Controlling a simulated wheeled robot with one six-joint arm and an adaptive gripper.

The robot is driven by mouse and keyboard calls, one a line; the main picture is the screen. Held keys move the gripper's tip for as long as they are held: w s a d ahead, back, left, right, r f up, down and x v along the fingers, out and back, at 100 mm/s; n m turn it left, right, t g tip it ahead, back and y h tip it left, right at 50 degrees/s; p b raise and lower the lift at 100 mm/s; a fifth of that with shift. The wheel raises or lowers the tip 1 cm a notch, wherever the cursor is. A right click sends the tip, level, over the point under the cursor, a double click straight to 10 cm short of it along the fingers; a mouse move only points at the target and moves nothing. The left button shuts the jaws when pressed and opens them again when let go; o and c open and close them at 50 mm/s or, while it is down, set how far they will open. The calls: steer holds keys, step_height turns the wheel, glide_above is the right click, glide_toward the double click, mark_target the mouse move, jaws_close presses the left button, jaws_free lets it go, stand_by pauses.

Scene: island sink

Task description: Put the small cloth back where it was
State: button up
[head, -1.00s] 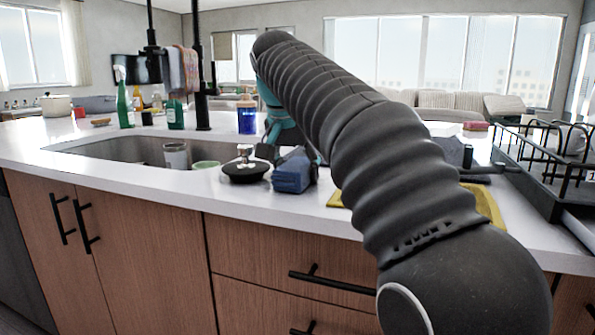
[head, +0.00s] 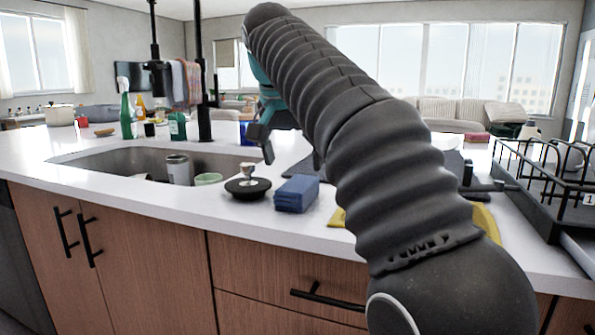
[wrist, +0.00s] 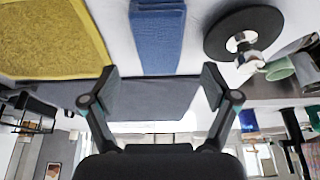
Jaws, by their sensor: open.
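The small blue folded cloth (head: 296,194) lies on the white counter near its front edge, just right of the black round stopper. It also shows in the wrist view (wrist: 158,38), beyond my fingertips and apart from them. My gripper (head: 266,146) is above and behind the cloth in the head view, partly hidden by my arm. In the wrist view my gripper (wrist: 160,84) has its two fingers spread wide with nothing held between them. A yellow cloth (wrist: 50,38) lies beside the blue one; my arm hides most of it in the head view.
The black stopper (head: 248,188) with a metal knob sits between cloth and sink (head: 125,160). A can (head: 179,170) and green cup (head: 208,179) stand at the sink. A wire rack (head: 560,185) is at right. A dark flat thing (wrist: 150,97) lies behind the cloth.

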steer(key=shift+v, duration=2.4)
steer(key=shift+d, duration=0.1)
